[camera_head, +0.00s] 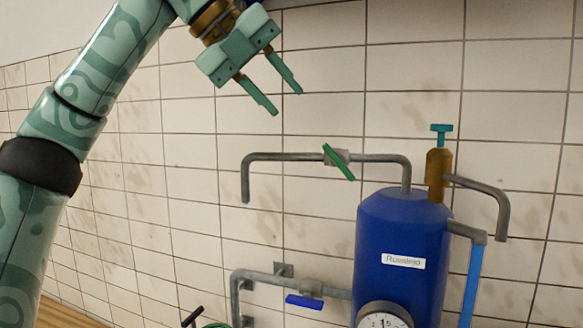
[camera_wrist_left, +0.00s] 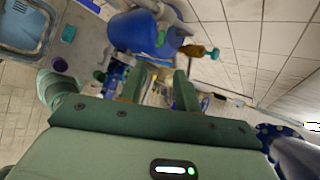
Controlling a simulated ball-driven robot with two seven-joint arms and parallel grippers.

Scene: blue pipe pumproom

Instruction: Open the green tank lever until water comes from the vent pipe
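The green lever (camera_head: 339,162) sits on a valve in the grey pipe (camera_head: 285,156) on top of the blue tank (camera_head: 390,225). The lever is slanted across the pipe. The pipe bends down at its left end, and no water shows at that open end. My left gripper (camera_head: 287,102) is above and left of the lever, apart from it. Its two fingers are spread and nothing is between them. In the left wrist view the fingers (camera_wrist_left: 157,85) are also apart, with the blue tank (camera_wrist_left: 135,32) beyond them. My right gripper is in neither view.
A brass valve with a teal handle (camera_head: 438,165) stands right of the lever, with a bent pipe (camera_head: 490,190). A blue vertical strip (camera_head: 471,285) hangs below a side pipe. A lower pipe has a blue lever (camera_head: 304,301). A gauge (camera_head: 384,318) is at the tank's front. The tiled wall is behind.

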